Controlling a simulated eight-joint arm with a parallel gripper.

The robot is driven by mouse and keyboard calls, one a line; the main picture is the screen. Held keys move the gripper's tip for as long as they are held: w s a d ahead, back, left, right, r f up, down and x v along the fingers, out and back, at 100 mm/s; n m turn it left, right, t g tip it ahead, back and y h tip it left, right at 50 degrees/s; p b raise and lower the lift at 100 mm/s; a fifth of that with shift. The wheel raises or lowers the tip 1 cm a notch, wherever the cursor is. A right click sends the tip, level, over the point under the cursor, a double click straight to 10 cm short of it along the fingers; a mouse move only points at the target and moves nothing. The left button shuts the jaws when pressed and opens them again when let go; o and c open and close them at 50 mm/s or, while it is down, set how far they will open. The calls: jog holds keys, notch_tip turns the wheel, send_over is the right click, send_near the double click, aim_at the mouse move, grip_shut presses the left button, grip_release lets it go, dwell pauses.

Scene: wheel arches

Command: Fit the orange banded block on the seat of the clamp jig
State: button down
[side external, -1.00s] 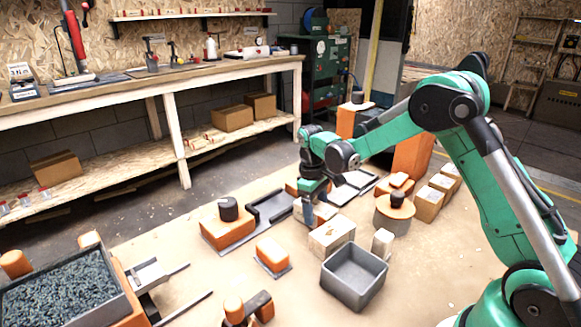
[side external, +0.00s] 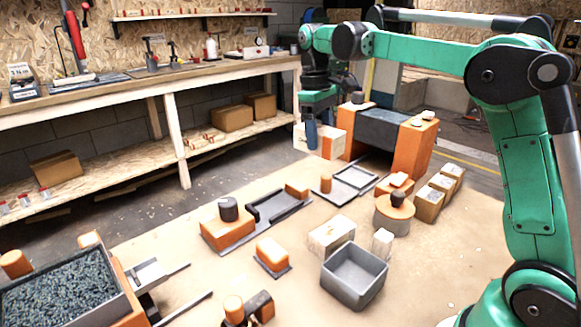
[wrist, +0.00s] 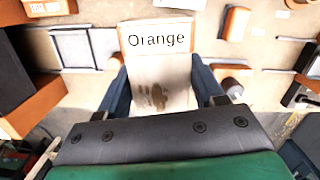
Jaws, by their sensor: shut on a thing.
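My gripper (side external: 311,132) is shut on the orange banded block (side external: 325,140), which has pale faces and orange bands, and holds it raised above the floor. In the wrist view the block (wrist: 160,65) shows a pale face marked "Orange" with a brown stain, between my two blue fingers (wrist: 160,85). What looks like the clamp jig (side external: 275,208) is a dark grey channel lying lower left of my gripper, with a small orange block at its right end and a larger orange block with a black knob at its left. Its edge shows at the wrist view's right (wrist: 303,92).
An orange arch with a dark panel (side external: 383,130) stands close right of the held block. A grey frame (side external: 354,180) and an orange post (side external: 325,184) lie below. A grey open bin (side external: 354,276) and a white box (side external: 331,236) stand nearer the front.

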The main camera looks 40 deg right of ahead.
jog(key=shift+r, duration=0.85)
jog(key=shift+w+n, duration=0.25)
jog(key=shift+n, duration=0.05)
jog(key=w+a+f+n, duration=0.1)
jog(key=w+f+n, duration=0.2)
jog(key=f+n, duration=0.1)
jog(key=w+a+f+n+t, duration=0.1)
jog(key=w+f+n, duration=0.2)
jog(key=n, duration=0.4)
jog(key=w+a+f+n+h, duration=0.1)
jog(key=w+f+n, duration=0.2)
jog(key=f+n, duration=0.2)
jog(key=shift+w+a+f+n, duration=0.15)
jog(key=shift+f+n, duration=0.15)
jog(key=shift+f, duration=2.95)
jog(key=shift+f, duration=0.15)
jog(key=shift+c, duration=0.2)
grip_release()
